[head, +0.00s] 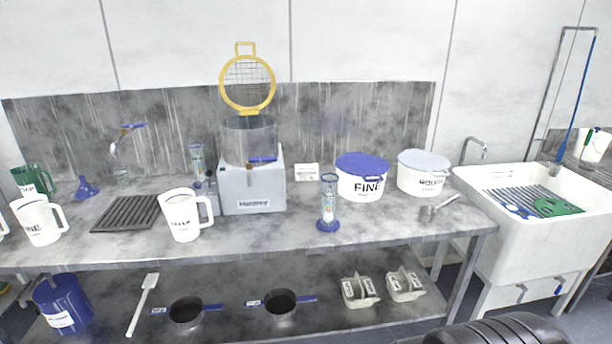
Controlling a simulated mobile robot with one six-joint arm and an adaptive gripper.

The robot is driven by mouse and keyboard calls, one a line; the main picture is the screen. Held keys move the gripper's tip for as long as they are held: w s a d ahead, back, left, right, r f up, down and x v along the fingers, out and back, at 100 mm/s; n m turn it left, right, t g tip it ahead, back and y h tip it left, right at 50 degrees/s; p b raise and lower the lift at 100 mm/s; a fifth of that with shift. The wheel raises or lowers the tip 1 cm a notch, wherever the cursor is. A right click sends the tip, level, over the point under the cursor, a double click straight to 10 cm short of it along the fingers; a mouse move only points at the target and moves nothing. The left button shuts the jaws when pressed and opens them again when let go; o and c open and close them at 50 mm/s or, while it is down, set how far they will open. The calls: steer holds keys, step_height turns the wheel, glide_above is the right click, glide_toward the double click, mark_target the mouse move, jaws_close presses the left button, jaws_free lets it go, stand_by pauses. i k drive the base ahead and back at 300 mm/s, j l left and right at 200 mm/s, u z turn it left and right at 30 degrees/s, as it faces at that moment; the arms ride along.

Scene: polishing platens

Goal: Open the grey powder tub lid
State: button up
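The powder tub with a pale grey lid is a white round tub (419,183) with dark lettering on its front, which seems to read ROUGH. It stands on the bench at the right, close to the sink. Its pale grey lid (424,160) lies flat on top and looks closed. To its left stands a similar white tub (360,188) marked FINE, with a blue lid (361,163) on it. My gripper is not in view. A dark ribbed shape at the bottom right edge appears to be part of my own body.
A metal scoop (437,208) lies in front of the grey-lidded tub. A blue-ended timer (328,205) stands left of the FINE tub. A white sink (535,235) adjoins the bench's right end, with a tap (473,149) behind.

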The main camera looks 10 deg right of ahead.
mark_target(416, 159)
steer(key=i+l, duration=0.1)
steer(key=l, duration=0.95)
steer(key=i+l, duration=0.15)
steer(key=l, duration=0.95)
steer(key=i, duration=0.05)
